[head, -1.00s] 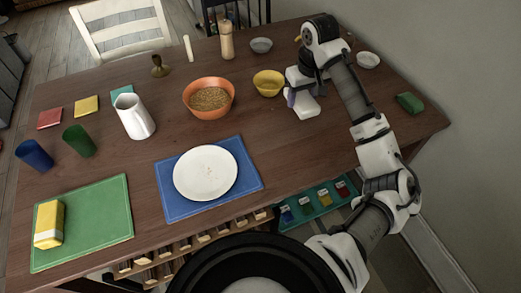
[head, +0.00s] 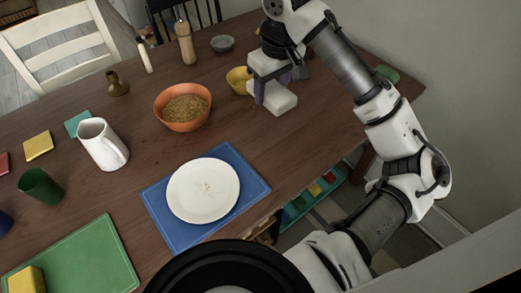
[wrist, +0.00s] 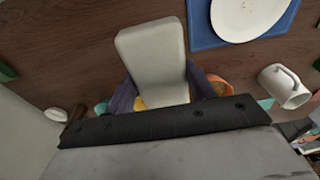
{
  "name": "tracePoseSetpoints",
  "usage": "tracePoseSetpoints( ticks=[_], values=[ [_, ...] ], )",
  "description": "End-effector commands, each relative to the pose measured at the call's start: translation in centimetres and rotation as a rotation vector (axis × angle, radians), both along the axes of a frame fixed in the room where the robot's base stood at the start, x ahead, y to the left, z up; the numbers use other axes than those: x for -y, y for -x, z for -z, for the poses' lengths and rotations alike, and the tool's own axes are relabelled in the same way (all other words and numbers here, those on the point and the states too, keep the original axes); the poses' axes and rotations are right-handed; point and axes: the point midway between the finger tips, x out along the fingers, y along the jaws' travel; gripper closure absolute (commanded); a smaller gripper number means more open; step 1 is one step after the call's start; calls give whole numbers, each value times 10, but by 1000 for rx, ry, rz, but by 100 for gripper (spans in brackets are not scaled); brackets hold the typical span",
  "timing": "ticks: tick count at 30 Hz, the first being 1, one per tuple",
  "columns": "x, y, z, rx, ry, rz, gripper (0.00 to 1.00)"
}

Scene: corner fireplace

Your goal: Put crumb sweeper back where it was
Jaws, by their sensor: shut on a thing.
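My gripper (head: 271,90) is over the right part of the wooden table, just right of the yellow bowl (head: 238,80). It is shut on a pale, blocky thing (head: 277,101), which I take to be the crumb sweeper. In the wrist view the pale block (wrist: 152,52) sticks out between my gripper's dark purple fingers (wrist: 160,90). The block is low over the table; I cannot tell whether it touches. A white plate (head: 203,191) with small crumbs lies on a blue placemat (head: 258,187).
An orange bowl of grain (head: 182,107) stands left of the yellow bowl. A green block (head: 387,73) lies near the right edge. Bare wood lies between plate and gripper.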

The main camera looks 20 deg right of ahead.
Motion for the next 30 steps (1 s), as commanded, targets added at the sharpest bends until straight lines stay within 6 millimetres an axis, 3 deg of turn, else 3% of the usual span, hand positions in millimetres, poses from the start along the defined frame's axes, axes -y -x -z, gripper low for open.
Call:
tracePoseSetpoints(
  ticks=[5, 18, 30],
  values=[
    [-1, 2, 28, -3, -7, -2, 67],
    [-1, 2, 137, -1, -7, 0, 67],
    [-1, 1, 183, -2, -5, 0, 67]
  ],
)
